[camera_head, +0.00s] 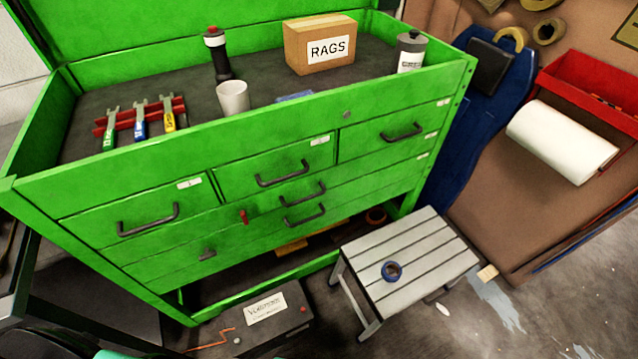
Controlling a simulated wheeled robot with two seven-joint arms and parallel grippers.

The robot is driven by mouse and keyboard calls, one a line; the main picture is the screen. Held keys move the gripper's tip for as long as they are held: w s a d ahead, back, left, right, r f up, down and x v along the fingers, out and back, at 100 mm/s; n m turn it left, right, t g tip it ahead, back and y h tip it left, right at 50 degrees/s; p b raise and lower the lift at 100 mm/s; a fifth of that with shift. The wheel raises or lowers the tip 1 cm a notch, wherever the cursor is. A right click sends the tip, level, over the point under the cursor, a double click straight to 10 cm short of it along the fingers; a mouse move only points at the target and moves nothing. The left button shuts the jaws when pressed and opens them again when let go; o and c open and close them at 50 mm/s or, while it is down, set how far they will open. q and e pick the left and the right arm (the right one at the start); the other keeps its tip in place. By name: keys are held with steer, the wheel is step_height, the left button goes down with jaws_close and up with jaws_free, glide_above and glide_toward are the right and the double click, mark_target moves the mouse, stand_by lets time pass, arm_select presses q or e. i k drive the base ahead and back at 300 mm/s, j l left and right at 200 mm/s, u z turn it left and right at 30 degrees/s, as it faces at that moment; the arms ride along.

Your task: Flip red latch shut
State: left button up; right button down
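A small red latch (243,216) sits on the front of the green tool chest (200,243), on a wide drawer below the top row of drawers. It stands roughly upright. It is too small to tell whether it is open or shut. Neither of my grippers is in view.
Black drawer handles (148,220) stick out of the chest front. A dark labelled case (260,325) lies on the floor before the chest. A rags box (320,45) and bottles stand on top.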

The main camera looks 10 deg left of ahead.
mark_target(242, 213)
steer(key=u, duration=1)
